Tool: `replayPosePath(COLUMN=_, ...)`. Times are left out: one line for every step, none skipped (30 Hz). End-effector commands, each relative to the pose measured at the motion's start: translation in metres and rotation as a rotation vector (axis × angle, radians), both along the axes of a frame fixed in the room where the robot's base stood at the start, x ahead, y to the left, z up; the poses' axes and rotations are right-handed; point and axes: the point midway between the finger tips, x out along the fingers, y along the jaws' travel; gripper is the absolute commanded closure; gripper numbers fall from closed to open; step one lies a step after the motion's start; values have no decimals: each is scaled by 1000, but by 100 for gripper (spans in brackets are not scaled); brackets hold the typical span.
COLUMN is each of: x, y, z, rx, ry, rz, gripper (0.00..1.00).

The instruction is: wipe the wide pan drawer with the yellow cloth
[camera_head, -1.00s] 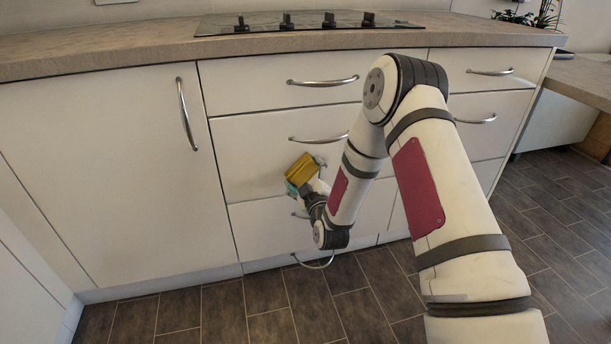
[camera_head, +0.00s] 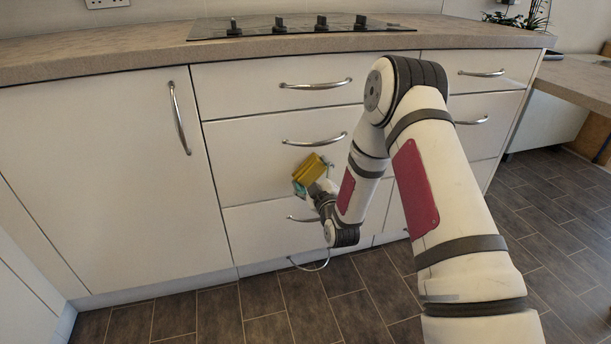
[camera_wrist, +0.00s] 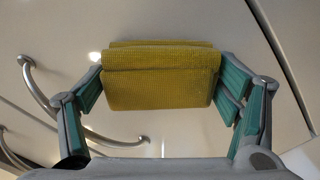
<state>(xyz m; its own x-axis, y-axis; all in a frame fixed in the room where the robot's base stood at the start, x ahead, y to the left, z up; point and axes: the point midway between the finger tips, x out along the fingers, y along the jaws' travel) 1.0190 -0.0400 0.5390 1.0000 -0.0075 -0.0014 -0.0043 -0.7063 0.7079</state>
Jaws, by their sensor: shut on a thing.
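The yellow cloth (camera_head: 309,168) is a folded, textured pad. It also shows in the wrist view (camera_wrist: 160,78), between the teal-padded fingers of my gripper (camera_head: 308,180), which is shut on it. The cloth is in front of the wide middle drawer (camera_head: 245,160) under the hob, below and near that drawer's curved handle (camera_head: 314,140). I cannot tell whether the cloth touches the drawer front. My gripper and forearm hide part of the lower right of this drawer stack. The drawers look closed.
A wide drawer with a handle (camera_head: 316,85) is above, and another drawer (camera_head: 265,230) is below. A tall cabinet door (camera_head: 100,180) stands to the left, with narrower drawers (camera_head: 487,125) to the right. The tiled floor (camera_head: 215,315) in front is clear.

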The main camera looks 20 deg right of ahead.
Motion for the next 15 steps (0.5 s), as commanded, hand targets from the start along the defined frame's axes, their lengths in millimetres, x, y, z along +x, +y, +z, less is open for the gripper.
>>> replayPosePath(x=0, y=-1, z=0, rx=0, ry=-1, rz=1, gripper=48)
replayPosePath(x=0, y=-1, z=0, rx=1, ry=-1, rz=1, gripper=48)
replayPosePath(x=0, y=-2, z=0, rx=1, ry=-1, rz=1, gripper=48)
replayPosePath(x=0, y=-3, z=0, rx=1, ry=-1, rz=1, gripper=48)
replayPosePath(x=0, y=-4, z=0, rx=1, ry=-1, rz=0, gripper=48)
replayPosePath(x=1, y=-6, z=1, rx=1, ry=-1, rz=0, gripper=48)
replayPosePath(x=1, y=-8, z=1, rx=0, ry=-1, rz=0, gripper=48)
replayPosePath(x=1, y=-10, z=1, rx=0, ry=-1, rz=0, gripper=48)
replayPosePath(x=1, y=-14, z=1, rx=-1, ry=-1, rz=0, gripper=48)
replayPosePath(x=1, y=-17, z=1, rx=-1, ry=-2, rz=-1, gripper=48)
replayPosePath(x=2, y=-19, z=1, rx=-1, ry=-1, rz=-1, gripper=48)
replayPosePath(x=2, y=-23, z=1, rx=0, ry=-1, rz=-1, gripper=48)
replayPosePath(x=2, y=-25, z=1, rx=0, ry=-1, rz=-1, gripper=48)
replayPosePath(x=2, y=-27, z=1, rx=0, ry=-2, rz=-1, gripper=48)
replayPosePath(x=2, y=-30, z=1, rx=0, ry=-1, rz=0, gripper=48)
